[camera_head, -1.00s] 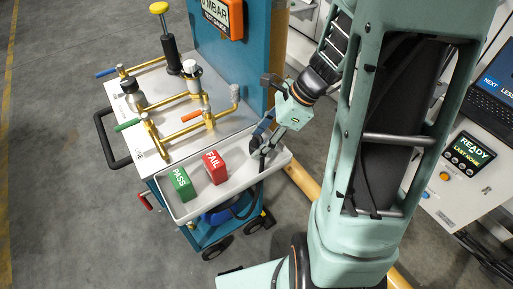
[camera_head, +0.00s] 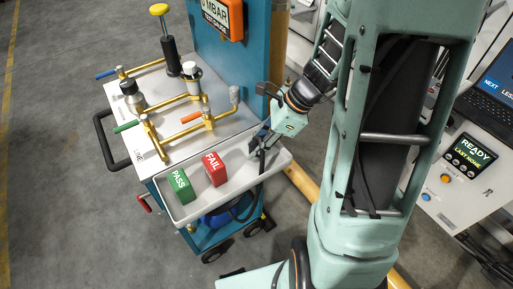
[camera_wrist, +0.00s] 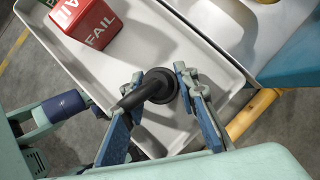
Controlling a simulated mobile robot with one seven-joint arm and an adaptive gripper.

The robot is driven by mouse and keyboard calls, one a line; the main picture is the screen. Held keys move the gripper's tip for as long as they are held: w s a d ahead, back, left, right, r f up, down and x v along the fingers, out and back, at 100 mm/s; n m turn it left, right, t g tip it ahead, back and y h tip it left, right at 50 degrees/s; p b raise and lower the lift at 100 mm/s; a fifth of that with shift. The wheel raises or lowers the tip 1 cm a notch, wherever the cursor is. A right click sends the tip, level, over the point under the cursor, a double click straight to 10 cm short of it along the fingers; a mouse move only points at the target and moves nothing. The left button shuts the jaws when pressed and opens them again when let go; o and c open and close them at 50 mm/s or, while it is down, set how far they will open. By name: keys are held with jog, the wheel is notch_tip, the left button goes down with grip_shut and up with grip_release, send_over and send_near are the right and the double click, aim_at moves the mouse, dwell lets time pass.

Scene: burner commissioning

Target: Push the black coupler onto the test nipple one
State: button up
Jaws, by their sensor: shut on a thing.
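My gripper (camera_wrist: 160,92) is shut on the black coupler (camera_wrist: 158,84), which sits between the blue-grey fingers in the wrist view. It is at the right end of the light grey tray (camera_wrist: 219,68), and the head view shows my gripper (camera_head: 258,142) there too. A black hose hangs down from the gripper in the head view. Brass pipework (camera_head: 190,122) with upright ends stands on the white cart top. A label for test nipple one cannot be read, so I cannot tell which fitting it is.
A green PASS block (camera_head: 181,186) and a red FAIL block (camera_head: 215,168) sit in the tray. A black hand pump (camera_head: 166,45) with a yellow knob and a teal panel with an orange gauge (camera_head: 221,18) stand behind. A laptop and READY box (camera_head: 467,152) are at right.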

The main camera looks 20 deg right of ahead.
aim_at(254, 139)
jog(key=shift+r, duration=0.15)
jog(key=shift+r+p, duration=0.4)
jog(key=shift+p, duration=0.15)
notch_tip(254, 139, up, 3)
jog(key=p, duration=0.3)
jog(key=shift+s+r, duration=0.1)
jog(key=shift+r, duration=0.05)
jog(key=s+d+r+p, duration=0.5)
jog(key=s+r+p, duration=0.3)
jog(key=s, duration=0.4)
jog(key=shift+s+d+r, duration=0.15)
jog(key=shift+s+r, duration=0.15)
jog(key=shift+s, duration=0.05)
jog(key=shift+w, duration=0.1)
